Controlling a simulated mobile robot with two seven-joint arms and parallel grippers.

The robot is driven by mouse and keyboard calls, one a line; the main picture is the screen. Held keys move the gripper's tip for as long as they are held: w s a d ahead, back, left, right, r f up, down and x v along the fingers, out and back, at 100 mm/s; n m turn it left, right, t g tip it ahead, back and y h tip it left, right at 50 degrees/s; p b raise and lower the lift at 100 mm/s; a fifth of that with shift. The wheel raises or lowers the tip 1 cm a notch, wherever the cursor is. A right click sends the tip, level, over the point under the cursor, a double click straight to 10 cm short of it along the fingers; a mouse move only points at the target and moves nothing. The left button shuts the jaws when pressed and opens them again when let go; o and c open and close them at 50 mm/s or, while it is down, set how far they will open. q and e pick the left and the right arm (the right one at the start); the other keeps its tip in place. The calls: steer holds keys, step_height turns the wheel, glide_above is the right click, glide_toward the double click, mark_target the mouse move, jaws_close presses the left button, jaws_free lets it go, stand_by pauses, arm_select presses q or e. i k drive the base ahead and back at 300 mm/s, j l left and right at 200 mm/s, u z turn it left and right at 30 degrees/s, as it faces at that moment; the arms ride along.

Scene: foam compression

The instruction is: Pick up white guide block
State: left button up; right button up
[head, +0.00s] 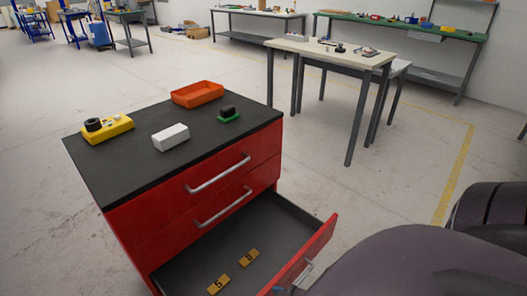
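A white guide block (171,138) lies on the dark top of the red drawer cabinet (150,232), near the middle. It is free-standing, with nothing touching it. Neither of my grippers is in view. A large dark rounded shape fills the lower right corner and looks like part of my own body.
On the cabinet top (205,148) are a yellow block with black parts (113,131), an orange tray (198,94) and a green-based black piece (229,115). The bottom drawer (270,218) is open, holding tags marked 5 (218,285) and 0 (249,257). Tables (328,53) stand behind.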

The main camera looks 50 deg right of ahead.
mark_target(164, 141)
steer(key=i+j+z, duration=0.15)
steer(key=j, duration=0.2)
steer(key=j+z, duration=0.1)
steer(key=j, duration=0.3)
steer(key=z, duration=1.75)
steer(key=j, duration=0.25)
steer(key=k+j, duration=0.1)
steer(key=j, duration=0.15)
steer(key=k+j+z, duration=0.1)
steer(key=j, duration=0.3)
steer(key=k+j+z, duration=0.15)
steer(key=j, duration=0.25)
steer(key=i+j+z, duration=0.1)
steer(key=j+z, duration=0.2)
steer(key=j, duration=0.55)
steer(key=j+z, duration=0.3)
steer(key=j, duration=0.5)
